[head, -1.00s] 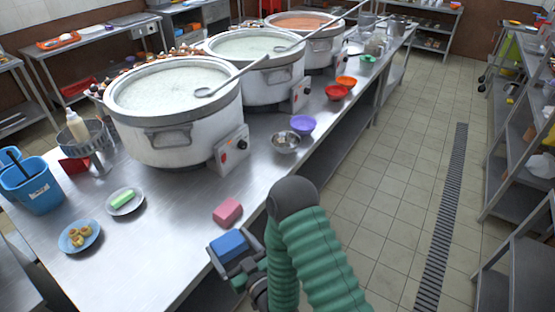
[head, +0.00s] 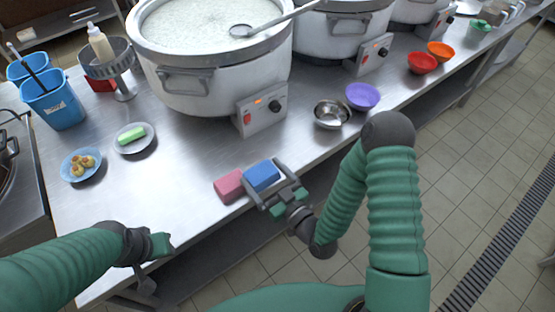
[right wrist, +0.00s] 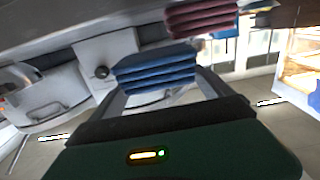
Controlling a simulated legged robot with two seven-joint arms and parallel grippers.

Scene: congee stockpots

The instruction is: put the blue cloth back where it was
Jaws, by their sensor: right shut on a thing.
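The folded blue cloth (head: 262,176) is held in my right gripper (head: 274,186) at the front edge of the steel counter. It also shows between the fingers in the right wrist view (right wrist: 155,70). A folded pink cloth (head: 229,186) lies on the counter just left of the blue one; it shows in the right wrist view too (right wrist: 202,18). I cannot tell whether the blue cloth touches the counter. My left gripper (head: 162,246) is low at the left, near the front edge and empty; its finger opening is unclear.
On the counter (head: 185,155) stand a large stockpot (head: 205,95) with a control box (head: 262,108), a metal bowl (head: 332,114) and a purple bowl (head: 362,96). A plate with a green item (head: 133,138) and a blue plate (head: 80,165) are left. The front middle is clear.

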